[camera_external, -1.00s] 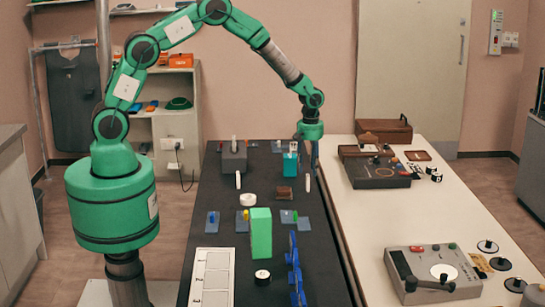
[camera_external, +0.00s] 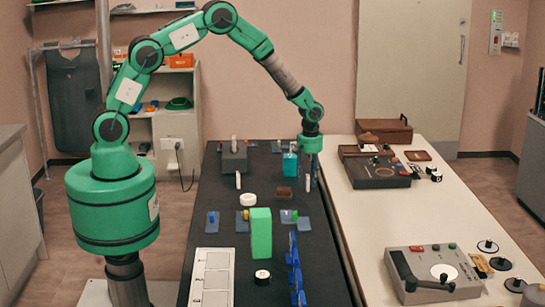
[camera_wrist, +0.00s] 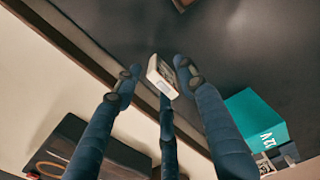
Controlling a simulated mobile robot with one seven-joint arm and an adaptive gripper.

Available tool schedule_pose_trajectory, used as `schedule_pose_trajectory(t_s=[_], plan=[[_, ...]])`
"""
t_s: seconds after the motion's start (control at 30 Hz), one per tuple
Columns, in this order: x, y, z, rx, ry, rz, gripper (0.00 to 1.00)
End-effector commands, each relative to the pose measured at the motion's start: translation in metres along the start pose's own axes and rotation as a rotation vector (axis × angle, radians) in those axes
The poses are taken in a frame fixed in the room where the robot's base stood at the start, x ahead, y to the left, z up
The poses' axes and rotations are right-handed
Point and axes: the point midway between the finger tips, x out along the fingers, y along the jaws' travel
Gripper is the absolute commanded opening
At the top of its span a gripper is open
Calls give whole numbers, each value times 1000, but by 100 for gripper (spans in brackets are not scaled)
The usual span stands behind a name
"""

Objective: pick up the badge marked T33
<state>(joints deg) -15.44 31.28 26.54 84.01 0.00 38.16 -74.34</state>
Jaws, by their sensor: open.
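A small white badge-like block (camera_wrist: 162,77) with dark print stands between my fingertips in the wrist view; its marking is too small to read. In the external view a thin white upright piece (camera_external: 307,183), likely the same one, stands near the right edge of the dark table. My gripper (camera_wrist: 160,84) is open, its blue fingers with dark tips spread on either side of the white block and one behind it. I cannot tell whether any finger touches it. In the external view my gripper (camera_external: 313,176) points down just over this spot.
A teal box (camera_wrist: 256,118) stands close by, right of my fingers in the wrist view and left of my gripper in the external view (camera_external: 290,166). A brown block (camera_external: 284,193) and a tall green block (camera_external: 261,234) stand nearer. A pale table (camera_external: 360,235) lies to the right.

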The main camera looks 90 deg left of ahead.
Motion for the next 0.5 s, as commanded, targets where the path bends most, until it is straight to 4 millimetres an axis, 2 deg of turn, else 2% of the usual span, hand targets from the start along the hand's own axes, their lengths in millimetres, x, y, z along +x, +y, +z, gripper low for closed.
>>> schedule_pose_trajectory(t_s=[0.3,0.37,0.5], plan=[[0,0,0,0,0,0,41],[0,0,0,0,0,0,31],[0,0,0,0,0,0,3]])
